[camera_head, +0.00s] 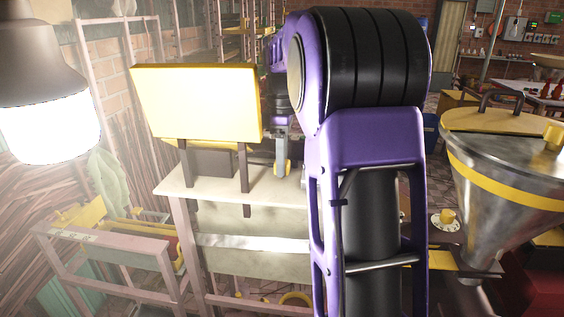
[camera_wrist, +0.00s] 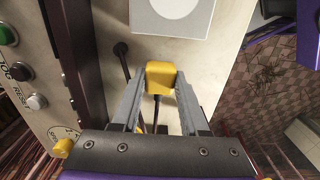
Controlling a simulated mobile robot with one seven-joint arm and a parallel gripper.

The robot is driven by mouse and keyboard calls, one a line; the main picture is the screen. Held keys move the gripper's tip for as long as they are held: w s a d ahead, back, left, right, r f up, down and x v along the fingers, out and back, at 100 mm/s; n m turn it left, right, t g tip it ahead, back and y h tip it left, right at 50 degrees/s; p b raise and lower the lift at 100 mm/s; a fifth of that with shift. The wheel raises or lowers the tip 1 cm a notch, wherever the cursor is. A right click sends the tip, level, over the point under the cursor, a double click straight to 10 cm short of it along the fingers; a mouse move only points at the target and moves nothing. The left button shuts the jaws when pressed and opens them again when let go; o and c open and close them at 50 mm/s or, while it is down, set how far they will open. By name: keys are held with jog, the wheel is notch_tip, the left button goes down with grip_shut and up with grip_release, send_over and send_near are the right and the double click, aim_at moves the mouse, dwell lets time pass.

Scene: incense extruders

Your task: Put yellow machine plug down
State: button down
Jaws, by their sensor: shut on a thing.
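The yellow machine plug (camera_wrist: 161,77) is held between the fingertips of my gripper (camera_wrist: 160,88) in the wrist view. My gripper is shut on it, with the two grey fingers on either side. A dark stem or cord shows below the plug, between the fingers. In the head view, my gripper (camera_head: 282,165) is small and partly behind my purple arm, near the pale top of a machine table (camera_head: 270,195). A bit of yellow shows at its fingers. Whether the plug touches the surface cannot be told.
A yellow box on dark posts (camera_head: 195,100) stands left of my gripper. A panel with buttons (camera_wrist: 22,72) and a dark bar (camera_wrist: 78,50) lie left in the wrist view. A white plate (camera_wrist: 172,15) is ahead. A steel hopper (camera_head: 505,190) stands right of my arm.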

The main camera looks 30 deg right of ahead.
jog(key=shift+f, duration=0.6)
jog(key=shift+c, duration=2.1)
grip_release()
jog(key=shift+r, duration=0.1)
notch_tip(320, 180, up, 13)
jog(key=p, duration=0.3)
jog(key=shift+w, duration=0.1)
